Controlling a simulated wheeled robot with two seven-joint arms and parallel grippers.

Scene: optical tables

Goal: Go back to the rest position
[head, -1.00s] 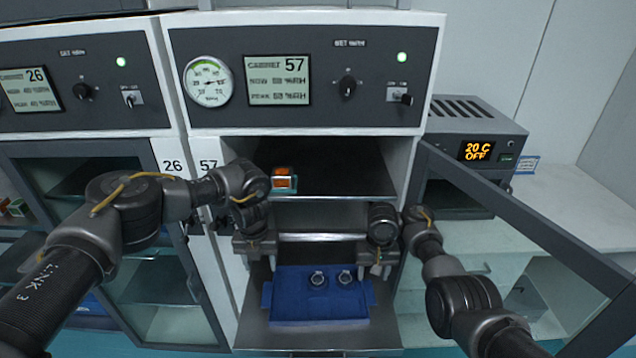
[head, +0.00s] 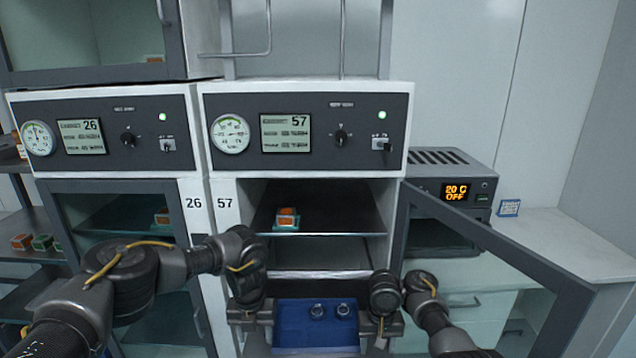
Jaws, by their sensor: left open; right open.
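My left gripper (head: 254,326) is in the lower middle of the head view, in front of the open cabinet 57 (head: 223,258). My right gripper (head: 381,333) is to its right, at the other end of a blue tray (head: 290,334). Both grippers are open. The blue tray lies low at the cabinet's opening and holds two small round dark-and-silver items (head: 317,311). The fingertips are small and partly hidden, so I cannot tell whether they touch the tray.
The glass door (head: 492,258) of cabinet 57 stands open to the right, beside my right arm. An orange-topped item (head: 286,218) sits on the upper shelf (head: 340,224). Closed cabinet 26 (head: 118,187) is at left. A heater-like unit (head: 441,175) reading 20 C OFF stands right on a white counter (head: 560,235).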

